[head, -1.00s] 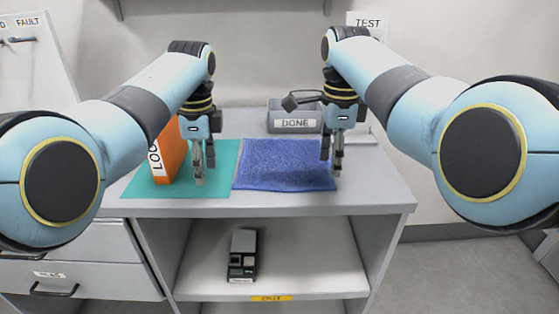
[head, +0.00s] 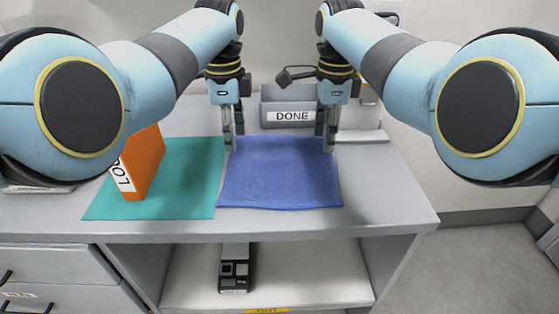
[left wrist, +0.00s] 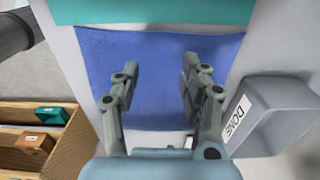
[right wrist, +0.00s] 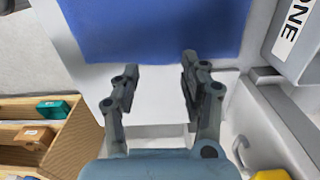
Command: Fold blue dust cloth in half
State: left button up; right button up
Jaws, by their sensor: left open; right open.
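The blue dust cloth (head: 280,182) lies spread flat on the table, with no fold that I can see. It also shows in the left wrist view (left wrist: 155,60) and the right wrist view (right wrist: 150,28). My left gripper (head: 230,142) is open at the cloth's far left corner; in its wrist view the open fingers (left wrist: 158,78) appear over the cloth. My right gripper (head: 325,142) is open at the far right corner; in its wrist view the fingers (right wrist: 158,72) appear just past the cloth's edge. Neither holds anything. Whether the fingertips touch the cloth is unclear.
A teal mat (head: 190,180) with an orange box (head: 143,165) adjoins the cloth's left side. A grey bin labelled DONE (head: 268,116) stands close behind the cloth. A dark device (head: 236,266) sits on the shelf below. The table right of the cloth is clear.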

aim_at(236, 168)
pick_arm(q)
notch_tip(236, 168, down, 5)
jog(key=shift+w+f, duration=0.1)
jog(key=shift+w, duration=0.05)
pick_arm(e)
notch_tip(236, 168, down, 5)
jog(key=shift+w+f, duration=0.1)
pick_arm(q)
jog(key=shift+s+f, duration=0.2)
jog(key=shift+f, duration=0.25)
pick_arm(e)
jog(key=shift+f, duration=0.4)
pick_arm(q)
jog(key=shift+f, duration=0.1)
pick_arm(e)
jog(key=shift+f, duration=0.15)
